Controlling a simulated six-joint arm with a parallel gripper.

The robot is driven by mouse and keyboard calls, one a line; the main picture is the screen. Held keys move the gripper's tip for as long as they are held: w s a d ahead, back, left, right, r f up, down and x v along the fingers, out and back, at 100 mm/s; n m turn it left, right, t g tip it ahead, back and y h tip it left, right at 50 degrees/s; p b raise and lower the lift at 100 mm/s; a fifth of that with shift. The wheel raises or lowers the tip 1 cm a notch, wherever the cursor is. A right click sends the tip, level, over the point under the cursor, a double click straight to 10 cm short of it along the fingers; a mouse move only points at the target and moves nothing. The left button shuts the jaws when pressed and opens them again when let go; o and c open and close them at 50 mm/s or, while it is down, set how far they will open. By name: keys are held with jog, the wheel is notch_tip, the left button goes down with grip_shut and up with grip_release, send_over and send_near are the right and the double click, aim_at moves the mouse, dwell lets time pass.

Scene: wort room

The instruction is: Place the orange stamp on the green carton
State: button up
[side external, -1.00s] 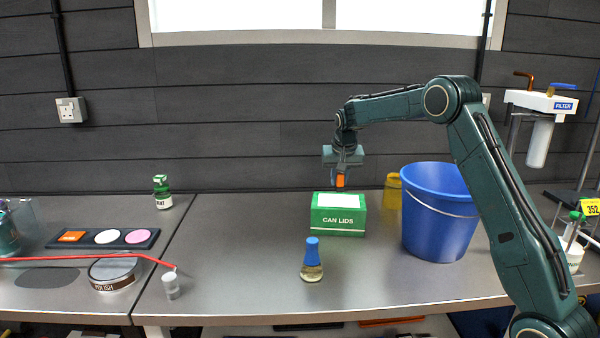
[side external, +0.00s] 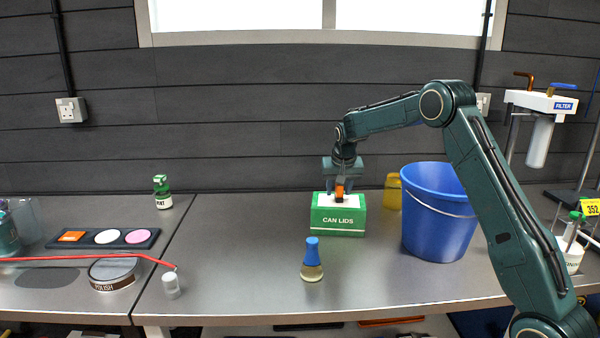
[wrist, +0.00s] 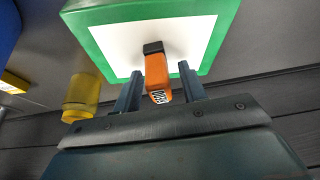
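The orange stamp (side external: 340,191) with a dark base stands on the white top of the green carton (side external: 338,228), which is labelled CAN LIDS. In the wrist view the stamp (wrist: 158,80) is between the fingers, with its black end against the white panel of the carton (wrist: 205,60). My gripper (wrist: 159,86) is open around the stamp, with a gap visible on each side. In the side view my gripper (side external: 340,188) is just above the carton top.
A blue bucket (side external: 438,225) stands right of the carton, with a yellow container (side external: 393,192) behind it. A blue-topped bottle (side external: 312,260) stands in front. A dark tray (side external: 75,241) and a polish tin (side external: 112,275) are at left.

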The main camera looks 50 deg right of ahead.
jog(key=shift+r, duration=0.15)
jog(key=v, duration=1.2)
dwell(0.4)
jog(key=s+a+r+n+t+y, duration=0.1)
jog(key=s+a+r+n, duration=0.15)
jog(key=s+a, duration=0.45)
jog(key=s+a+r+n, duration=0.2)
jog(key=s+a+r, duration=0.2)
jog(key=s+a, duration=0.35)
jog(key=s+a+f+n+y, duration=0.1)
jog(key=s+a+f+n, duration=0.1)
jog(key=s, duration=0.7)
jog(key=s+a+f+n+t+y, duration=0.1)
jog(key=s+a+f, duration=0.3)
jog(key=s, duration=0.6)
jog(key=a+n, duration=0.1)
jog(key=a, duration=0.1)
jog(key=shift+s+a+f, duration=0.15)
jog(key=shift+a+f, duration=0.1)
jog(key=shift+a, duration=0.15)
